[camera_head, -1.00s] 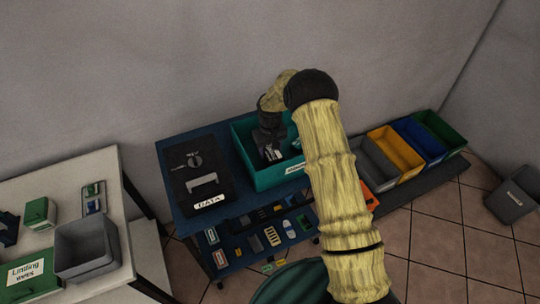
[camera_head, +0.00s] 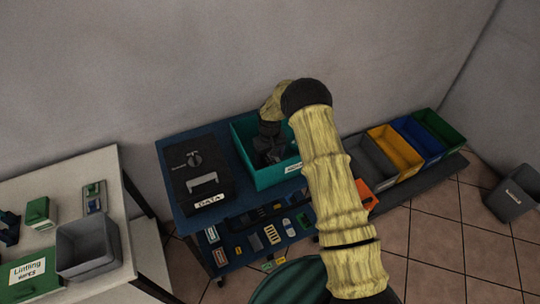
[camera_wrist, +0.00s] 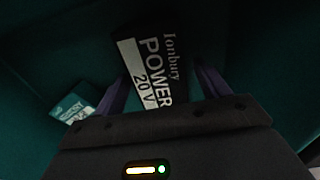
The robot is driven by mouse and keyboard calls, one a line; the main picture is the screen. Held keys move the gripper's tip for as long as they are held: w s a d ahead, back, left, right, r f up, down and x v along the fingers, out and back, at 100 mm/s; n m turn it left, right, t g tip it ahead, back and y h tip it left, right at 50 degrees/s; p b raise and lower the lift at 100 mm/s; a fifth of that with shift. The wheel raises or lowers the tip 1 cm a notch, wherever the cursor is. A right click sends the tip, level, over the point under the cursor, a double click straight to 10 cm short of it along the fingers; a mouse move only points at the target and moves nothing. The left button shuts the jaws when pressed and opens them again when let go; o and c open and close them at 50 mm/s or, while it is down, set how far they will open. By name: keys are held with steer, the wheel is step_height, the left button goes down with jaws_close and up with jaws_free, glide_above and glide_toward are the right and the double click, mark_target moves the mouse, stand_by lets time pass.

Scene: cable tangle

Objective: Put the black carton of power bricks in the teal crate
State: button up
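The teal crate (camera_head: 268,178) stands on the blue cart. My gripper (camera_head: 272,157) points down inside the crate, and its fingertips are hard to make out in the head view. In the wrist view the black carton (camera_wrist: 152,45), with a white label reading "POWER 20 V", lies between the two purple fingers of my gripper (camera_wrist: 163,88). I cannot tell whether the carton touches the crate floor.
A small teal labelled box (camera_wrist: 73,108) lies in the crate beside the carton. A black case (camera_head: 198,178) sits left of the crate. Grey (camera_head: 372,160), yellow (camera_head: 396,150), blue and green bins stand to the right. A white table (camera_head: 75,180) is at the left.

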mark_target(269, 155)
steer(key=shift+r, duration=0.1)
step_height(269, 155, up, 12)
steer(key=b, duration=0.2)
stand_by(0.4)
stand_by(0.6)
steer(key=s+d+r+m+t, duration=0.1)
steer(key=s+d+r, duration=0.3)
steer(key=s+r, duration=0.15)
steer(key=s+d+r+m, duration=0.1)
steer(key=s+d+r, duration=0.25)
steer(key=s, duration=0.35)
steer(key=s+d+r+m, duration=0.1)
steer(key=s+d, duration=0.1)
steer(key=s, duration=0.6)
steer(key=s+d+r+m+t, duration=0.1)
steer(key=s+d, duration=0.2)
steer(key=s, duration=0.5)
steer(key=shift+s+r+m+t, duration=0.25)
steer(key=shift+r+m+t, duration=0.05)
steer(key=shift+r, duration=0.05)
steer(key=shift+d, duration=0.1)
steer(key=shift+c, duration=0.4)
